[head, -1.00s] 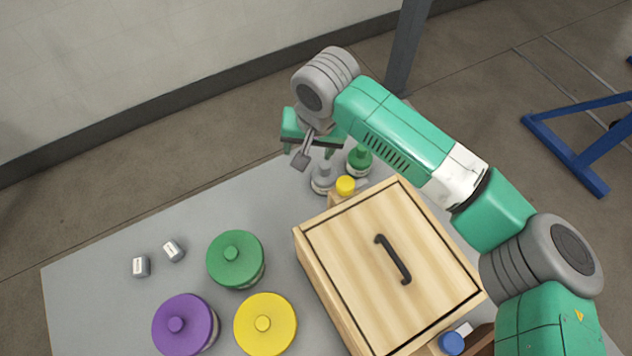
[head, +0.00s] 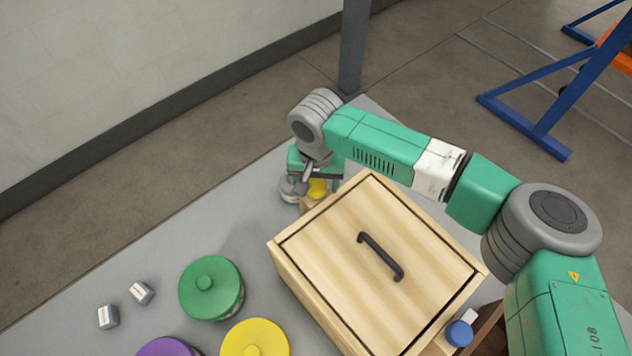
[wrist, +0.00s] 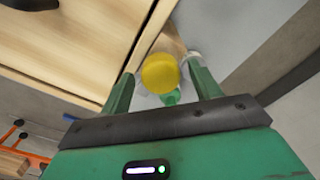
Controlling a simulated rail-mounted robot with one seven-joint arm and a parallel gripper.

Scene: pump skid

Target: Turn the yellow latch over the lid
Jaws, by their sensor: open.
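The yellow latch (head: 317,188) is a round yellow knob on a small wooden block at the far-left corner of the wooden box. The box's lid (head: 345,225) is flat, with a black bar handle, and lies closed on the box. My gripper (head: 318,174) is over that corner, partly hiding the latch in the head view. In the wrist view, the yellow knob (wrist: 160,73) shows between the two open green fingers (wrist: 161,78). I cannot tell whether the fingers touch it. Which way the latch's arm points is hidden.
A blue latch (head: 459,333) with a white tab sits at the near-right corner of the box. A grey-topped container (head: 292,190) stands close beside my gripper. Green (head: 211,287), yellow (head: 254,340) and purple (head: 167,348) lidded jars stand left of the box, near two small grey blocks (head: 141,292).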

